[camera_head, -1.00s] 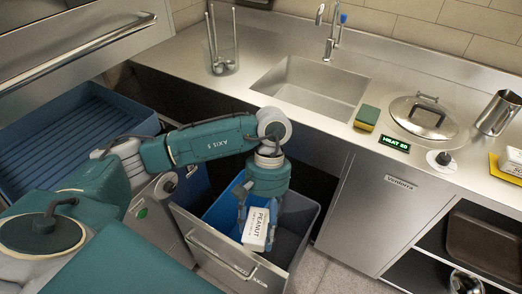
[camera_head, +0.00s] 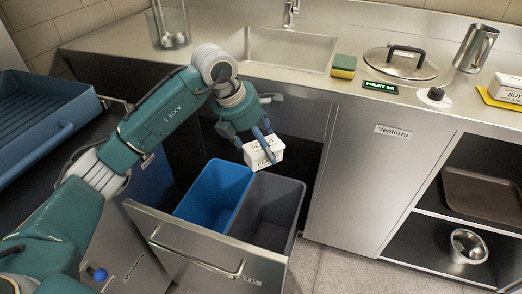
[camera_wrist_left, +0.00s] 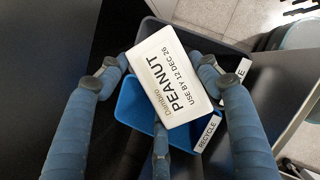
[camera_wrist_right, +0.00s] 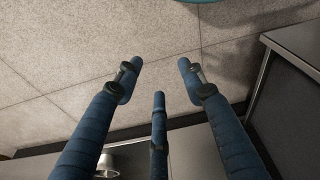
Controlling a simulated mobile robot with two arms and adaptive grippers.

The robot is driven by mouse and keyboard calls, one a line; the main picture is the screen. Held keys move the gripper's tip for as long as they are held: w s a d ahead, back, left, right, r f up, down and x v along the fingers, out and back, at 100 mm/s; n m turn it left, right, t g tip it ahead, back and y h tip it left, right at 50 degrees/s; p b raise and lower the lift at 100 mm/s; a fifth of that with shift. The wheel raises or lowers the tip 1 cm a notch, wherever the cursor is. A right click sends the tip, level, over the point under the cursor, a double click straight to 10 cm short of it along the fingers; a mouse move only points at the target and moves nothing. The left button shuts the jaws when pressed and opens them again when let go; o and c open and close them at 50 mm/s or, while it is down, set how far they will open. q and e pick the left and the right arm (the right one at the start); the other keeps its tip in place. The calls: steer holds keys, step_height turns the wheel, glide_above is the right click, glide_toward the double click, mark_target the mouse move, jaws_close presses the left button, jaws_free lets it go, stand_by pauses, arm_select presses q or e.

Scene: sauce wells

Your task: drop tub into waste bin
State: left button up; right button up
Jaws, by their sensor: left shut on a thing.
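The white tub (camera_head: 264,154), lettered PEANUT in the left wrist view (camera_wrist_left: 172,78), is held tilted by my left gripper (camera_head: 260,146), whose fingers are shut on it. It hangs above the back of the pulled-out bin drawer, near where the two bins meet. The grey bin (camera_head: 272,205) is on the right; a drawer-front label beside it is partly hidden and ends in "E". The blue bin (camera_head: 212,190) is on the left, with a RECYCLE label (camera_wrist_left: 207,133) in the left wrist view. My right gripper (camera_wrist_right: 160,75) is open and empty over the floor.
The drawer front (camera_head: 195,245) with its handle stands in front of the bins. The counter behind holds a sink (camera_head: 290,52), a sponge (camera_head: 344,66), a lid (camera_head: 400,64) and a soy tub (camera_head: 507,88). A blue tray (camera_head: 40,120) is at the left.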

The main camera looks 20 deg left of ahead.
mark_target(261, 161)
arm_select(q)
step_height(261, 161, down, 3)
steer(key=shift+f+b, duration=0.1)
steer(key=shift+b, duration=0.95)
step_height(261, 161, down, 2)
steer(key=shift+f+b, duration=0.1)
steer(key=shift+b, duration=0.8)
steer(key=shift+f, duration=0.15)
arm_select(e)
step_height(261, 161, up, 14)
steer(key=w, duration=0.2)
steer(key=shift+w+r+t, duration=0.2)
steer(key=shift+w+t, duration=0.1)
steer(key=shift+t, duration=0.1)
arm_select(q)
steer(key=o, duration=1.5)
steer(key=shift+s, duration=0.1)
